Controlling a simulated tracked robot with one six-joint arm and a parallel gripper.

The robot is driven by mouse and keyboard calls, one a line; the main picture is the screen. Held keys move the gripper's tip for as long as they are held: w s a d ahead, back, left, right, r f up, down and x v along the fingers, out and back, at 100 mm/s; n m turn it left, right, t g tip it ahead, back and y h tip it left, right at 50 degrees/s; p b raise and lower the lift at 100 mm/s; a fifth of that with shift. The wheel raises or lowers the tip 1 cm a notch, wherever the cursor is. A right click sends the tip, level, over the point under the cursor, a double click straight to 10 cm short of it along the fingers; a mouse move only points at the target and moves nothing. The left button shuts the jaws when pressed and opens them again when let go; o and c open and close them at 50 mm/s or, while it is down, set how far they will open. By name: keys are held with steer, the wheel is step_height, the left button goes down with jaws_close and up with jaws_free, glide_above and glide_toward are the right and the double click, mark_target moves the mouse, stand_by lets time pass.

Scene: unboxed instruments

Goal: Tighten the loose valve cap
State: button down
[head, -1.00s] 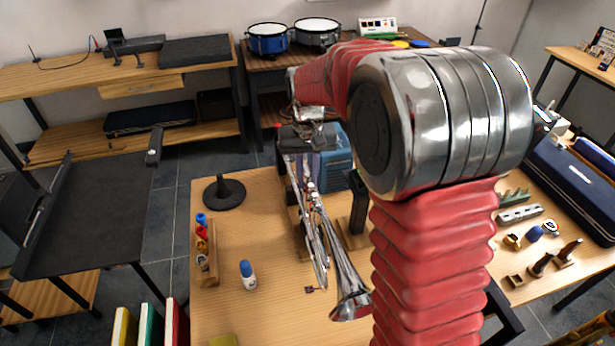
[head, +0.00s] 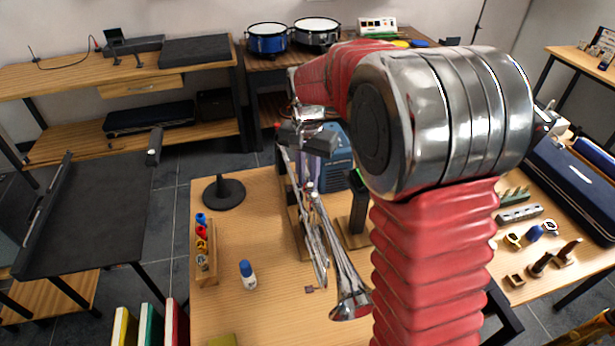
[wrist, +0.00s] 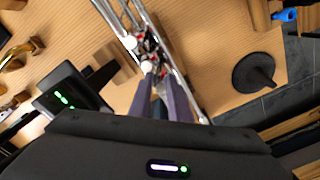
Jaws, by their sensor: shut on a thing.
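A silver trumpet (head: 322,245) lies along wooden supports on the table, its bell toward the front. In the wrist view its tubing and valves (wrist: 150,45) run up from the middle. My gripper (wrist: 158,74) points down at the valve group, its two grey-purple fingers close together. It is shut on a valve cap, which the fingertips mostly hide. A pale round valve top (wrist: 130,42) shows just beyond the fingers. In the head view my gripper (head: 309,180) is above the valves, its fingers seen nearly edge-on. How far the cap is screwed down cannot be told.
A dark upright device with a green light (head: 358,198) stands close right of the trumpet. A black round stand base (head: 224,192), a rack of coloured pieces (head: 206,250) and a blue-capped bottle (head: 247,275) are at left.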

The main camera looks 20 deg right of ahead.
steer(key=shift+m, duration=0.6)
steer(key=c, duration=1.6)
jaws_free()
steer(key=shift+c, duration=0.2)
step_height(320, 180, up, 14)
steer(key=shift+f, duration=0.15)
